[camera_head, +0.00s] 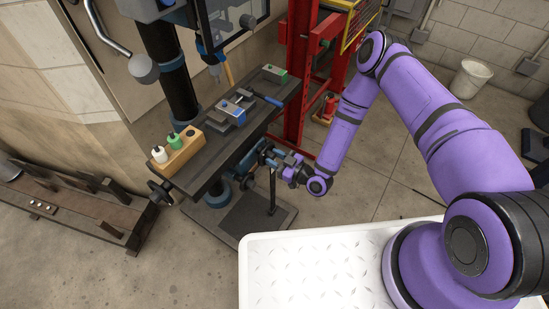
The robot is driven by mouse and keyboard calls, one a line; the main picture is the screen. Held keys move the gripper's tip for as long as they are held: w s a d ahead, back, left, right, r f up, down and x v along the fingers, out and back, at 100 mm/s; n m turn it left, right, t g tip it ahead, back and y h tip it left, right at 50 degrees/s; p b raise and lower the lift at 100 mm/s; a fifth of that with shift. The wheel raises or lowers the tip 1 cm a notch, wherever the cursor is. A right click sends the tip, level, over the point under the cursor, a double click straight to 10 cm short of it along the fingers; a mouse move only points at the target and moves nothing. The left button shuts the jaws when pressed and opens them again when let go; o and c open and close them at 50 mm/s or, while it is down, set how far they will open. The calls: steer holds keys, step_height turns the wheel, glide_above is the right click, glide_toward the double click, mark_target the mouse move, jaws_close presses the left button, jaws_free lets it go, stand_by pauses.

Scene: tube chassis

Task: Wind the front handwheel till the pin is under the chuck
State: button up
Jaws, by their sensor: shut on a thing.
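My gripper (280,160) is at the front side of the long dark table (208,160), at the end of my purple arm. It is shut on the front handwheel (264,153), which is dark and partly hidden by the gripper. The exact grip point is too small to tell. The chuck (214,70) hangs below the blue and black drill head, above and behind the table. A blue and grey vise (233,110) sits on the table, to the right of and nearer than the chuck. I cannot make out the pin clearly.
A wooden block (180,156) with white and green bottles stands at the table's left. A second handwheel (160,192) is on its left end. A green-topped block (274,74) lies at the far right end. A red frame (296,75) stands close behind my forearm.

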steer(key=shift+m, duration=0.4)
steer(key=m, duration=0.4)
steer(key=shift+m, duration=0.4)
steer(key=m, duration=1.1)
steer(key=shift+m, duration=0.4)
steer(key=m, duration=1.2)
steer(key=shift+m, duration=0.3)
steer(key=m, duration=1.1)
steer(key=shift+m, duration=0.4)
steer(key=m, duration=0.5)
